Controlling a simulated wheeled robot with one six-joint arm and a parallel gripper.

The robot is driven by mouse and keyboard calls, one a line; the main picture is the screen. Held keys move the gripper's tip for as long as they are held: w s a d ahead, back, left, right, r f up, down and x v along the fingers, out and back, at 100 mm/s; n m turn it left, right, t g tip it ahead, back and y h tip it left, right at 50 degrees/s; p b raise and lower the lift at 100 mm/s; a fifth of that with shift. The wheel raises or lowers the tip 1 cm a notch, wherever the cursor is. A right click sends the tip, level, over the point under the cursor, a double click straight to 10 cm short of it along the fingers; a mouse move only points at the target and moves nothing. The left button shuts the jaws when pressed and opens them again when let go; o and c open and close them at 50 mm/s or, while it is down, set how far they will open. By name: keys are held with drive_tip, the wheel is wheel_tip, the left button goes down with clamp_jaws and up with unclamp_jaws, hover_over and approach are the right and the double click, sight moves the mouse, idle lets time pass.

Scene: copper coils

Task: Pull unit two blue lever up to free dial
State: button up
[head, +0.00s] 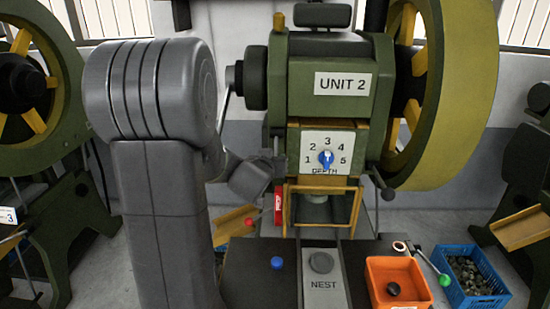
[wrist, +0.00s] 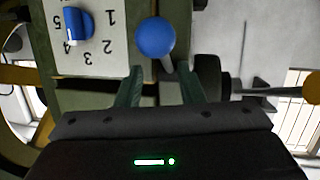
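The unit two press (head: 330,85) carries a white dial plate marked 1 to 5 with a blue dial (head: 326,158) at its middle. The dial also shows in the wrist view (wrist: 78,23), where the numbers appear upside down. There, a round blue lever knob (wrist: 156,37) on a short grey stem stands beside the plate. My gripper (wrist: 160,76) is open. Its two fingers are apart, with the knob just beyond their tips; I cannot tell whether they touch the stem. In the head view my arm hides part of the press's left side, and the fingers cannot be made out.
A blue ball (head: 277,263) shows over the dark bench beside the round nest (head: 321,262). An orange bin (head: 397,270), a green-tipped lever (head: 444,280) and a blue crate (head: 468,255) are at right. A yellow flywheel (head: 470,75) flanks the press.

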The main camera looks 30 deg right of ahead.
drive_tip(key=v, duration=1.2)
drive_tip(key=shift+p, duration=0.35)
